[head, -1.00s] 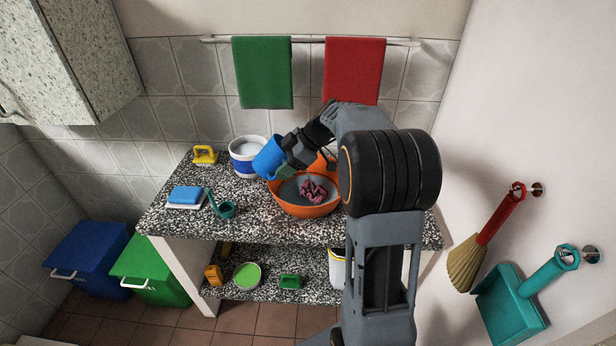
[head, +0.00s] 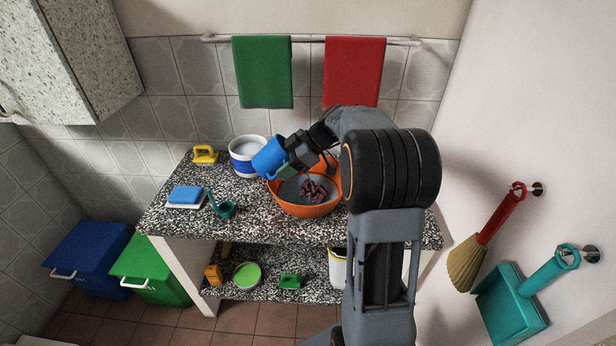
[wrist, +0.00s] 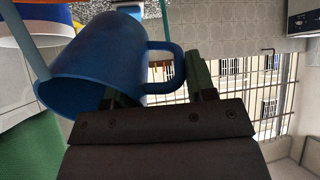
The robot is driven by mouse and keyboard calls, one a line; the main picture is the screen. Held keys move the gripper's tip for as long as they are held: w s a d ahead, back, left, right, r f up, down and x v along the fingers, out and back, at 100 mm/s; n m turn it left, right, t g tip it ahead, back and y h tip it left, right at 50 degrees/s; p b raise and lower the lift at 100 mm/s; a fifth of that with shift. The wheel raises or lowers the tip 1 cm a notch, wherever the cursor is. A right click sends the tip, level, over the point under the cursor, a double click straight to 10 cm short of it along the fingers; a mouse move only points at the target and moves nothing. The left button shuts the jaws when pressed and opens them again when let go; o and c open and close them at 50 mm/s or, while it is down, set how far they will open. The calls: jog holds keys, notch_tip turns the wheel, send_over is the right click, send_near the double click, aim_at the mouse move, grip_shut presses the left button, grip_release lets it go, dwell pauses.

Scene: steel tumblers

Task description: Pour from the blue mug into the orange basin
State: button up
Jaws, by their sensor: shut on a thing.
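The blue mug (head: 268,159) is tilted in the air over the back left edge of the orange basin (head: 305,210). My gripper (head: 287,169) is shut on the mug's handle; in the wrist view my gripper (wrist: 158,88) has its fingers at the handle and the blue mug (wrist: 95,62) fills the left. The basin stands on the speckled counter and holds grey contents with a dark reddish lump (head: 314,190) in them. My arm covers part of the basin's back right. The mug's inside is hidden, and I cannot tell whether anything flows from it.
A white and blue tub (head: 246,160) stands close behind the mug. The counter's front left is clear.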

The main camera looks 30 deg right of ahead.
jog(key=shift+s+d+f+t+y+p, duration=0.1)
jog(key=shift+d+f+t+y+p, duration=0.2)
jog(key=shift+y, duration=0.4)
jog(key=shift+d+f+t+y+b, duration=0.1)
jog(key=shift+f+y, duration=0.3)
jog(key=shift+y, duration=0.3)
jog(key=shift+s+d+f+t+y+p, duration=0.1)
jog(key=shift+d+f+t+y+p, duration=0.2)
jog(key=shift+y, duration=0.4)
dwell(2.2)
jog(key=shift+s+d+r+y+b, duration=0.2)
jog(key=shift+d+r+y+b, duration=0.7)
jog(key=shift+b, duration=0.25)
jog(key=shift+d+r+y+b, duration=0.1)
jog(key=shift+r+y+b, duration=0.1)
jog(key=shift+y+b, duration=0.65)
dwell(0.5)
jog(key=a+h+p, duration=0.1)
jog(key=a+f+h+p, duration=0.1)
jog(key=h, duration=0.1)
jog(key=h+p, duration=0.1)
jog(key=shift+w+a+f+g+h, duration=0.35)
jog(key=shift+a+f+g, duration=0.05)
